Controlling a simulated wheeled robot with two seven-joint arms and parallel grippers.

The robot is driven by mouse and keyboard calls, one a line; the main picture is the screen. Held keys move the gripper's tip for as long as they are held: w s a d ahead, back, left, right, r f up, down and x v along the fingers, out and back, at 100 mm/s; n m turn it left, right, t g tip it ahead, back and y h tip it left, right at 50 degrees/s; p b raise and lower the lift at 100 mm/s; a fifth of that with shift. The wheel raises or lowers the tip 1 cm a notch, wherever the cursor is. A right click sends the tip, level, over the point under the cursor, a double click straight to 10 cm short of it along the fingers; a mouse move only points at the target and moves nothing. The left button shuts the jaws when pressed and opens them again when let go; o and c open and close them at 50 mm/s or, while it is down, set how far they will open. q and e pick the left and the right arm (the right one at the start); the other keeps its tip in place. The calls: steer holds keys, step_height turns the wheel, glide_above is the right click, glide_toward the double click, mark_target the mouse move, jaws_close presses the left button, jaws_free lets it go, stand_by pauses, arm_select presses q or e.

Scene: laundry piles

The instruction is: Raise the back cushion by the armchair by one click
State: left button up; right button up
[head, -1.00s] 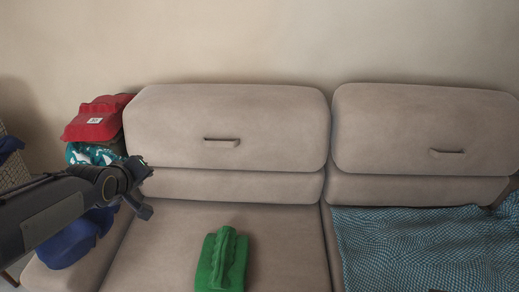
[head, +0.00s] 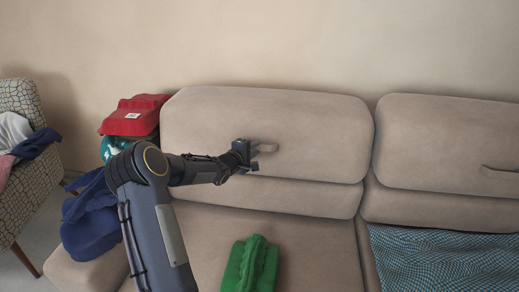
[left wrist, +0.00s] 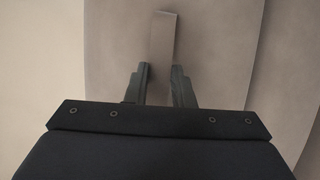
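The back cushion by the armchair (head: 230,115) is the left one of two beige back cushions on the sofa. A short beige handle (head: 268,147) sticks out from its front. My left gripper (head: 252,156) is at the left end of this handle, in front of the cushion. In the left wrist view, the handle (left wrist: 163,40) runs down between the two fingers of my left gripper (left wrist: 160,72). The fingers are apart, one on each side of it; I cannot tell whether they touch it. My right gripper is out of view.
The patterned armchair (head: 30,185) with clothes stands at the left. Red (head: 135,115) and blue clothes (head: 90,220) lie at the sofa's left end. A green folded cloth (head: 250,265) and a teal blanket (head: 440,260) lie on the seat. The right back cushion (head: 440,140) is clear.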

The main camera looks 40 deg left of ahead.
arm_select(q)
steer(key=shift+w+a+f, duration=0.15)
steer(key=shift+w+f, duration=0.05)
steer(key=shift+w, duration=0.9)
steer(key=shift+c, duration=0.2)
jaws_close()
steer(key=shift+s+f+b, duration=0.1)
steer(key=shift+f+b, duration=0.1)
steer(key=shift+b, duration=0.2)
steer(key=shift+s+d+f+t+b, duration=0.1)
steer(key=shift+s+d+t+b, duration=0.1)
steer(key=shift+s+d+b, duration=0.25)
steer(key=shift+s+d+f+t+b, duration=0.1)
steer(key=shift+s+d+t+b, duration=0.1)
steer(key=shift+s+b, duration=0.35)
steer(key=shift+s+d+f+t+b, duration=0.1)
steer(key=shift+s+d+t+b, duration=0.15)
steer(key=shift+s, duration=0.4)
